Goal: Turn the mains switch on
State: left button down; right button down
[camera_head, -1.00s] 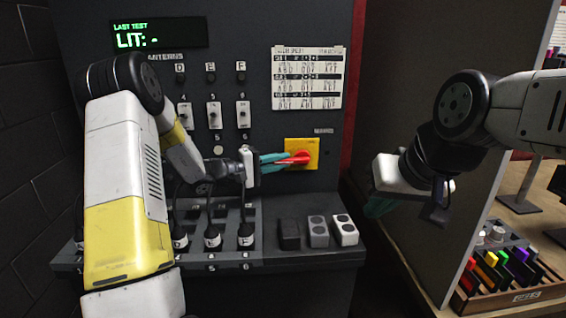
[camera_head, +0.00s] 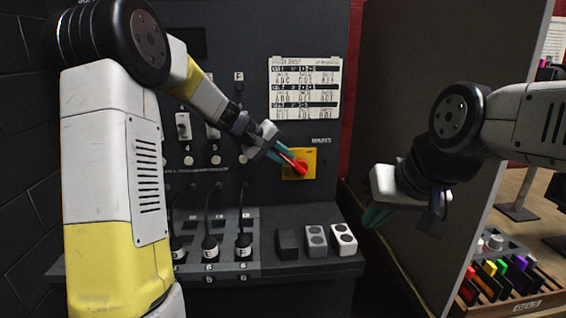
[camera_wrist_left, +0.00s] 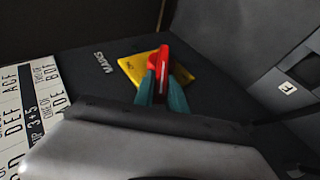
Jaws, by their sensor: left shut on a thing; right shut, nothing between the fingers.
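The mains switch is a red rotary handle (camera_head: 301,168) on a yellow plate (camera_head: 311,157) on the dark panel, under a MAINS label. My left gripper (camera_head: 288,158) is shut on the red handle, its teal fingers coming from the upper left. The handle lies diagonally, upper left to lower right. In the left wrist view the red handle (camera_wrist_left: 164,60) sits between the teal fingers (camera_wrist_left: 161,88), and the yellow plate (camera_wrist_left: 188,70) shows behind it. The plate's small lettering is hard to read. My right gripper (camera_head: 376,216) is shut and empty, well right of the switch.
A printed sheet (camera_head: 305,88) is above the switch. Black, grey and white two-button blocks (camera_head: 315,241) stand on the ledge below. Plugged cables (camera_head: 243,215) are to their left. A dark partition (camera_head: 440,60) and a tray of coloured pieces (camera_head: 510,290) are at right.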

aim_at(300, 161)
pick_arm(q)
jog(key=d+y, duration=0.1)
jog(key=d+r+y, duration=0.1)
jog(key=y, duration=0.1)
jog(key=d+m+g+y, duration=0.1)
jog(key=shift+w+r, duration=0.15)
jog(key=shift+r, duration=0.25)
jog(key=d+y, duration=0.1)
jog(key=y, duration=0.2)
jog(key=shift+w+d+r+m+g+y, duration=0.1)
jog(key=shift+d+r+m+g+y, duration=0.05)
jog(key=shift+d+m+g+y, duration=0.2)
jog(key=shift+d+y, duration=0.3)
jog(key=shift+y, duration=0.25)
jog(key=c, duration=1.4)
grip_release()
jog(key=shift+o, duration=0.2)
